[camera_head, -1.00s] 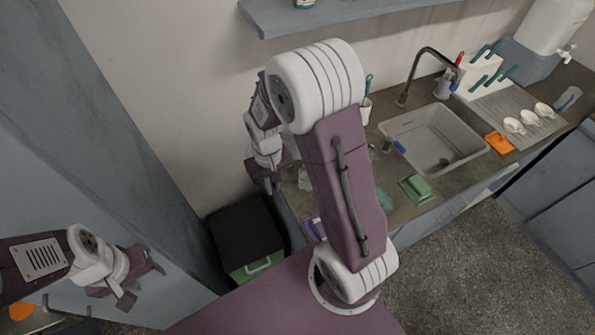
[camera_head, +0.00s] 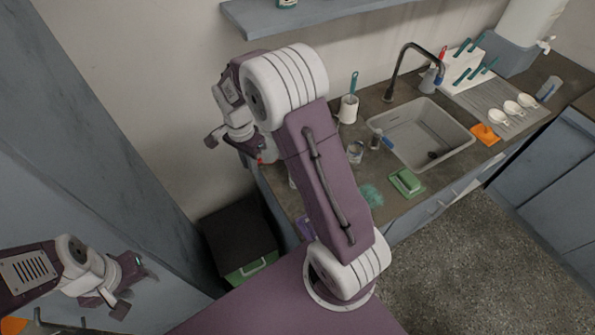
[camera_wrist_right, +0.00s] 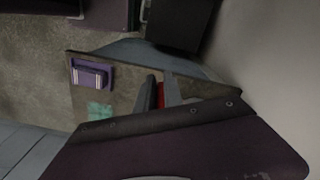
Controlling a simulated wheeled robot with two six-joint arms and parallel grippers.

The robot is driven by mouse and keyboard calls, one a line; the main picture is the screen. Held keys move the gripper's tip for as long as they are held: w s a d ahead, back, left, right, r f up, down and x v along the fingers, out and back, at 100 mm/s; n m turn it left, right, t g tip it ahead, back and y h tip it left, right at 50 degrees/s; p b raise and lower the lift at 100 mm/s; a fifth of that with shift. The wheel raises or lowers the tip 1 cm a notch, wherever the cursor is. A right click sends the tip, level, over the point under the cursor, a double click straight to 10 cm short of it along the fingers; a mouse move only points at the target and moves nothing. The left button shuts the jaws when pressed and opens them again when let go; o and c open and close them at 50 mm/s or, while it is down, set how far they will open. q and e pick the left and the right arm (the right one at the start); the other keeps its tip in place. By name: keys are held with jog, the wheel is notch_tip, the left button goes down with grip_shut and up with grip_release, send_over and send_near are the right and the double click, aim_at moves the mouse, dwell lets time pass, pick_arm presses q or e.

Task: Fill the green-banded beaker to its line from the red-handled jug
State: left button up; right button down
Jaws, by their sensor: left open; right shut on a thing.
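My right gripper (camera_head: 238,148) is at the left end of the counter, partly behind my own arm. In the right wrist view its fingers (camera_wrist_right: 161,92) are shut on a red piece, which looks like the handle of the red-handled jug (camera_wrist_right: 161,96). A bit of red also shows by the gripper in the head view (camera_head: 260,160). The jug's body and its contents cannot be made out. My left gripper (camera_head: 132,287) is open and empty at the lower left, away from the counter. I cannot identify the green-banded beaker; a small greyish vessel (camera_head: 355,152) stands on the counter right of my arm.
The sink (camera_head: 420,133) with its dark tap (camera_head: 405,70) lies to the right. A green sponge block (camera_head: 407,182), a teal scrubber (camera_head: 372,196) and a white brush pot (camera_head: 348,109) are on the counter. A dark bin (camera_head: 240,235) stands below its left end. A shelf (camera_head: 300,15) hangs above.

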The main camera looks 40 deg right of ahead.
jog(key=w+f+m+p, duration=0.2)
jog(key=w+f+m, duration=0.3)
jog(key=w+m, duration=0.75)
notch_tip(320, 180, down, 10)
jog(key=s+d+p, duration=0.1)
jog(key=shift+s+f+p, duration=0.15)
jog(key=shift+s+p, duration=0.15)
jog(key=shift+m, duration=0.25)
